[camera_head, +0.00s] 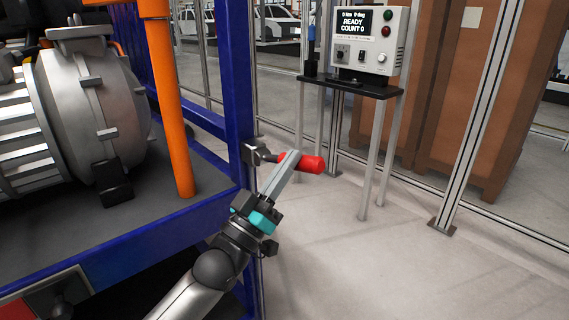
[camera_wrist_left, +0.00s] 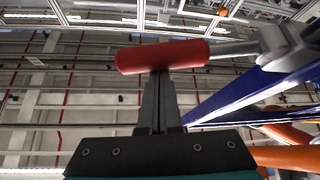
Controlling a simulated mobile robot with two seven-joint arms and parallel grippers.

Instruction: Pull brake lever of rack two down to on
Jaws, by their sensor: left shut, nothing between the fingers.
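The brake lever has a red grip (camera_head: 313,164) and sticks out to the right from a metal bracket (camera_head: 256,152) on the blue rack post (camera_head: 236,80). The grip lies roughly level in the head view. In the left wrist view the red grip (camera_wrist_left: 185,55) crosses just beyond my fingertips, with its metal shaft (camera_wrist_left: 238,48) running right to the bracket. My left gripper (camera_head: 291,158) is shut and empty, its fingertips at the grip's left part in the head view. I cannot tell whether they touch it. My right gripper is not in view.
The blue rack's grey deck (camera_head: 165,205) carries a large grey motor unit (camera_head: 95,100) beside an orange post (camera_head: 170,100). A control box (camera_head: 368,40) reading READY, COUNT 0 stands behind on a black shelf (camera_head: 350,86). Floor to the right is clear.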

